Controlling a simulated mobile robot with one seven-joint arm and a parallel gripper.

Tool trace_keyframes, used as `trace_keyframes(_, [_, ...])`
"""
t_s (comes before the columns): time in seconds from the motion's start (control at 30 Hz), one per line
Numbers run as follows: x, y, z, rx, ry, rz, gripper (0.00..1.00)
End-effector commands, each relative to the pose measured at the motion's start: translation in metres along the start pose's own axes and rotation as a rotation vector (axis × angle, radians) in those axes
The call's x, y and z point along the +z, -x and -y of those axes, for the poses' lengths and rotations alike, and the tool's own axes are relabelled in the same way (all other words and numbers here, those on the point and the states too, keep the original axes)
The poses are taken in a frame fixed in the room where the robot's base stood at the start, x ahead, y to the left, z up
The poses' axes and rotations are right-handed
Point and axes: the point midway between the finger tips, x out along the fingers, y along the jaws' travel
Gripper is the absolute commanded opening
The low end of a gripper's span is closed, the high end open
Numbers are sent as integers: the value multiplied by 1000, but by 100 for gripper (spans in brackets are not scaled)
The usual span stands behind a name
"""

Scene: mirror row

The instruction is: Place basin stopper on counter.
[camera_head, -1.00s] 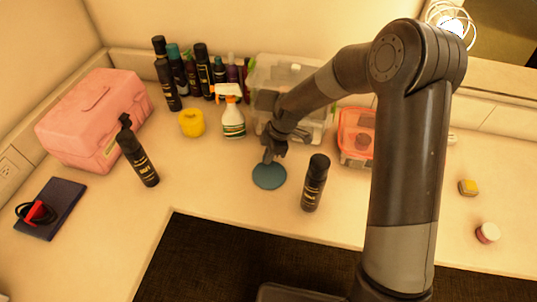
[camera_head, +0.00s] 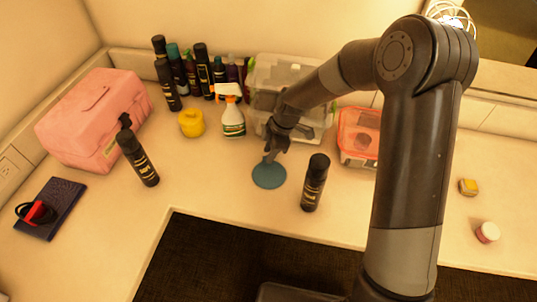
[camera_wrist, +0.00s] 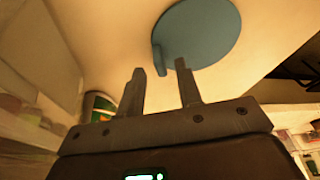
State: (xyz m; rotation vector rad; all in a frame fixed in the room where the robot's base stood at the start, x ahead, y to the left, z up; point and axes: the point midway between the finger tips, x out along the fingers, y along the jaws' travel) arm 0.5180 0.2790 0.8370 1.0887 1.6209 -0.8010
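The basin stopper (camera_head: 269,175) is a flat blue disc lying on the counter (camera_head: 230,195), near its front edge. In the wrist view the stopper (camera_wrist: 205,30) shows a small upright tab at its edge. My gripper (camera_head: 271,153) is just above and behind the stopper in the head view. In the wrist view my gripper (camera_wrist: 160,67) has its two fingers apart, with the tab beyond the gap between the tips. The fingers hold nothing that I can see.
A black bottle (camera_head: 314,183) stands close on the right of the stopper. A spray bottle (camera_head: 233,118), a yellow roll (camera_head: 191,123) and a clear bin (camera_head: 262,75) are behind. Another black bottle (camera_head: 138,158) and a pink case (camera_head: 85,125) are at left. Bare counter lies left of the stopper.

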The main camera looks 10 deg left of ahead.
Motion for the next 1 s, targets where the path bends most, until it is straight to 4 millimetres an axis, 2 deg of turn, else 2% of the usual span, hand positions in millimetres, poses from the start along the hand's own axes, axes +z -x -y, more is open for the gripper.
trace_keyframes(0.2, [1, 50, -1, 6, -1, 1, 32])
trace_keyframes(0.4, [0, 85, 0, 3, -1, 1, 32])
trace_keyframes(0.6, [0, 102, 0, 2, 0, 0, 32])
trace_keyframes(0.87, [1, 106, 2, 4, -11, 7, 32])
trace_keyframes(1.0, [7, 123, 12, 26, -84, 44, 32])
